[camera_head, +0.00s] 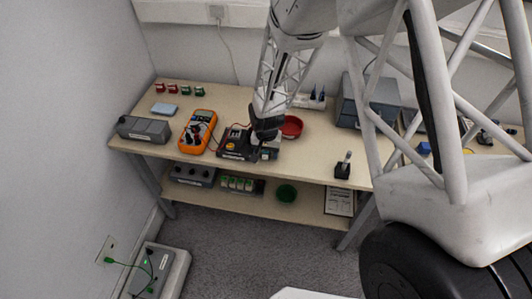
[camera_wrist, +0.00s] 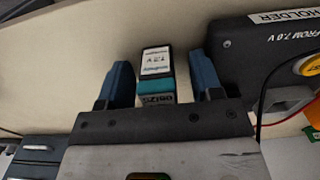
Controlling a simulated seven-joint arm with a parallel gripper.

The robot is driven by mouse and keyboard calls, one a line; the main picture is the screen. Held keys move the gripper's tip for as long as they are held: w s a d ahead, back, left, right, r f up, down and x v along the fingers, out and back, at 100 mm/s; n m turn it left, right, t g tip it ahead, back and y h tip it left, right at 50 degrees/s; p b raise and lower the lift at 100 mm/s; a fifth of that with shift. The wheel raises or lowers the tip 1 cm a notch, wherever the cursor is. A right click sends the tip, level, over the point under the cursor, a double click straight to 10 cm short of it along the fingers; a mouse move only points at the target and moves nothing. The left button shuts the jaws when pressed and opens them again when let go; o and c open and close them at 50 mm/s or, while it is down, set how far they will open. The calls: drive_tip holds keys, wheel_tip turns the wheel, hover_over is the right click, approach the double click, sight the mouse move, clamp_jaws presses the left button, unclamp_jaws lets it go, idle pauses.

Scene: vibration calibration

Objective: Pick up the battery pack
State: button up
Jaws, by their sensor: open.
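The battery pack (camera_wrist: 157,62) is a small block with a black end, a white label reading about 7.2 V and a teal band. In the wrist view it lies between the two blue fingers of my gripper (camera_wrist: 160,66), with a gap showing on each side. The fingers are open and do not appear to touch it; its near end is partly hidden by the gripper body. In the head view my gripper (camera_head: 266,138) is low over the bench near its front edge, and it hides most of the pack there.
A black holder box (camera_wrist: 268,50) stands close beside my right finger in the wrist view. In the head view an orange multimeter (camera_head: 198,132) is to the left, a red bowl (camera_head: 292,127) just behind, and a small dark stand (camera_head: 343,171) to the right. Bare bench (camera_head: 315,155) lies between.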

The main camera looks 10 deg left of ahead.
drive_tip(key=shift+c, duration=0.2)
drive_tip(key=c, duration=1)
drive_tip(key=shift+r, duration=0.15)
drive_tip(key=shift+r, duration=0.85)
drive_tip(key=shift+s+r, duration=0.1)
drive_tip(key=shift+r, duration=0.8)
drive_tip(key=s+d, duration=0.2)
drive_tip(key=s, duration=0.2)
drive_tip(key=s+d, duration=0.3)
drive_tip(key=s, duration=0.2)
drive_tip(key=s+d+r, duration=0.1)
drive_tip(key=s+d, duration=0.1)
drive_tip(key=s, duration=0.3)
drive_tip(key=shift+d+r, duration=0.1)
drive_tip(key=shift+d, duration=0.1)
drive_tip(key=shift+w+a, duration=0.1)
drive_tip(key=w+a+r, duration=0.1)
drive_tip(key=w+a, duration=0.5)
drive_tip(key=w+a+r, duration=0.2)
drive_tip(key=w+a, duration=0.5)
drive_tip(key=w+a+r, duration=0.2)
drive_tip(key=w+a, duration=0.5)
drive_tip(key=shift+w+a, duration=0.25)
